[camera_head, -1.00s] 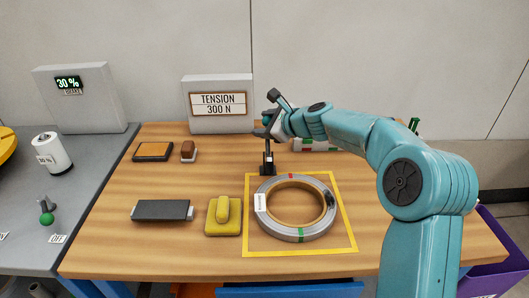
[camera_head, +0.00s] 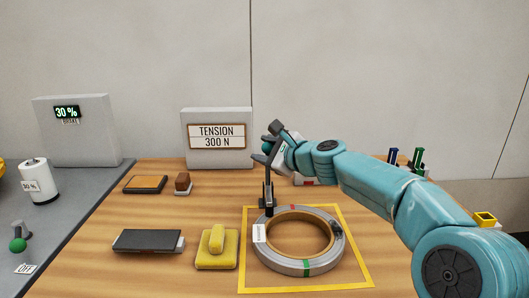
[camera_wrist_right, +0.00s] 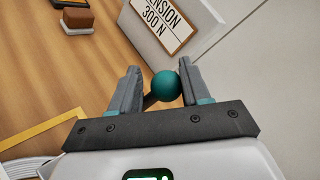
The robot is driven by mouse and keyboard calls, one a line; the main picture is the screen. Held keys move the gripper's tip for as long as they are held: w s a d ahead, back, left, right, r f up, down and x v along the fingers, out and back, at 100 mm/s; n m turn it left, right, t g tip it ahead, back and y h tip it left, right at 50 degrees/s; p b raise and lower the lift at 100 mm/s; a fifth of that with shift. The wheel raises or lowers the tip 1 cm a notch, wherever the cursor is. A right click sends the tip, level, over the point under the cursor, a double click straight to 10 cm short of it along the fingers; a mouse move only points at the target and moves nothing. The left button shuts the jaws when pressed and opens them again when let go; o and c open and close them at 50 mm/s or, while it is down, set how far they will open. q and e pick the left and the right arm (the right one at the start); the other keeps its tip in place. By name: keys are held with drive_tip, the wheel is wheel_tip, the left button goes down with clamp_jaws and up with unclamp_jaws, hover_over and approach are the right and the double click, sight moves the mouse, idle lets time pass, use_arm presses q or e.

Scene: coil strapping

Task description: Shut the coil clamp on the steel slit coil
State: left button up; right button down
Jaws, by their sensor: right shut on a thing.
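The steel slit coil (camera_head: 270,258) lies flat as a grey ring on the table, with a white label, a red mark and a green mark. The coil clamp (camera_head: 268,198) is a black upright post at the coil's back left edge, its lever standing up. My right gripper (camera_head: 270,152) is at the top of that lever, above the coil. In the right wrist view the gripper (camera_wrist_right: 158,88) has its fingers on both sides of the lever's teal ball knob (camera_wrist_right: 166,86). The clamp's contact with the coil is too small to tell. My left gripper is out of view.
A yellow taped square (camera_head: 355,268) surrounds the coil. A yellow block with a handle (camera_head: 217,258) and a dark grey block (camera_head: 147,241) lie to its left. The tension sign box (camera_head: 217,160) stands behind. A grey side table (camera_head: 60,228) is at left.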

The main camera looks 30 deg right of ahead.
drive_tip(key=shift+a+f, duration=0.1)
drive_tip(key=shift+f, duration=0.45)
drive_tip(key=c, duration=0.7)
unclamp_jaws()
drive_tip(key=shift+s, duration=0.1)
drive_tip(key=shift+o, duration=1.2)
drive_tip(key=shift+s+r, duration=0.25)
drive_tip(key=shift+r, duration=0.05)
drive_tip(key=shift+w, duration=0.25)
drive_tip(key=shift+s+r, duration=0.15)
drive_tip(key=shift+s, duration=0.2)
drive_tip(key=v, duration=1.5)
drive_tip(key=shift+s+p, duration=0.3)
